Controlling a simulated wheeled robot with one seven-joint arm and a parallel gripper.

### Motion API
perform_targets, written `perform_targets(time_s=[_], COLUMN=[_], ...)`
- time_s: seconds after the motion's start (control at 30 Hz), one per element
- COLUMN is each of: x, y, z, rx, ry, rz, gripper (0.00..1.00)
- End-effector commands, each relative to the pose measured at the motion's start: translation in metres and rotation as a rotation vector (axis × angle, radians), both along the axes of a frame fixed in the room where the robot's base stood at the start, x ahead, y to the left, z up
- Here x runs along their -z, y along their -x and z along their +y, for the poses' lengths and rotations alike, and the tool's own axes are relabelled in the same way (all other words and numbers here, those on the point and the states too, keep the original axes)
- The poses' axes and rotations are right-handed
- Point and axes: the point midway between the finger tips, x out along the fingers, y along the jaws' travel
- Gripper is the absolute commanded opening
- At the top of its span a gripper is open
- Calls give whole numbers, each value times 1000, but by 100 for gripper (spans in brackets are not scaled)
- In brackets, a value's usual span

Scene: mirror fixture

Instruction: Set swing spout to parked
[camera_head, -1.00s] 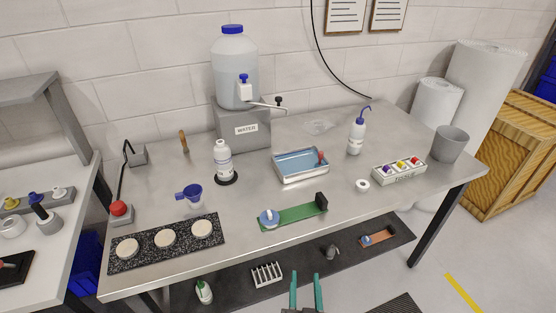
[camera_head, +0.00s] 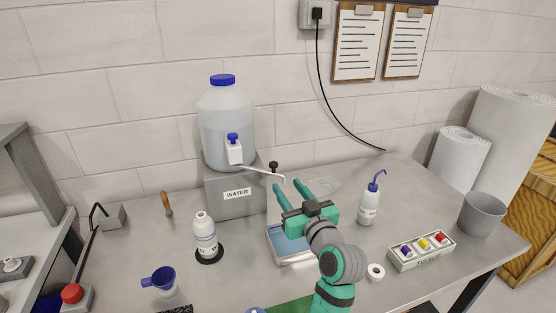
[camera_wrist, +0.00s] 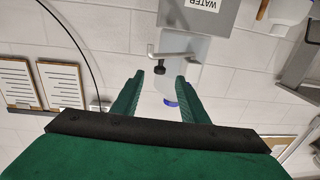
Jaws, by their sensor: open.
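The swing spout (camera_head: 262,172) is a thin pale arm reaching right from the tap of the water container (camera_head: 226,125). A black knob (camera_head: 273,166) stands up on it near its outer end. My gripper (camera_head: 288,186) has teal fingers and is raised over the bench, close to the spout's outer end. In the wrist view, which is upside down, my gripper (camera_wrist: 160,76) is open and empty. The black knob (camera_wrist: 159,68) shows between the fingertips there, and I cannot tell how far beyond them it is. The blue-and-white tap (camera_head: 234,149) sits low on the container.
The container stands on a grey box (camera_head: 235,194) labelled WATER. A blue-lined tray (camera_head: 286,242) lies below my gripper, partly hidden by my arm. A wash bottle (camera_head: 369,203) stands to the right and a white bottle (camera_head: 205,235) to the left. A black cable (camera_head: 323,85) hangs on the wall.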

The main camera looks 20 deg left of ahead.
Motion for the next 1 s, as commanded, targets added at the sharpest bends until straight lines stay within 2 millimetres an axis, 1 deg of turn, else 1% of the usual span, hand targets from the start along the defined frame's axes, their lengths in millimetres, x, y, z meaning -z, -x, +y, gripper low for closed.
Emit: perform_targets(time_s=[0.03,0.07,0.17,0.27,0.6,0.7,0.9,1.0], x=[-6,-8,-9,-10,-9,-9,-9,-9], y=[-1,-1,-5,-14,-59,-70,-83,-85], z=[3,4,10,18,57,65,69,68], rx=[-9,-13,-20,-21,-23,-21,-14,-11], ry=[1,1,3,3,3,3,2,3], rz=[-5,-6,-7,-8,-6,-8,-7,-8], gripper=[40,40,40,40,40,40,40,40])
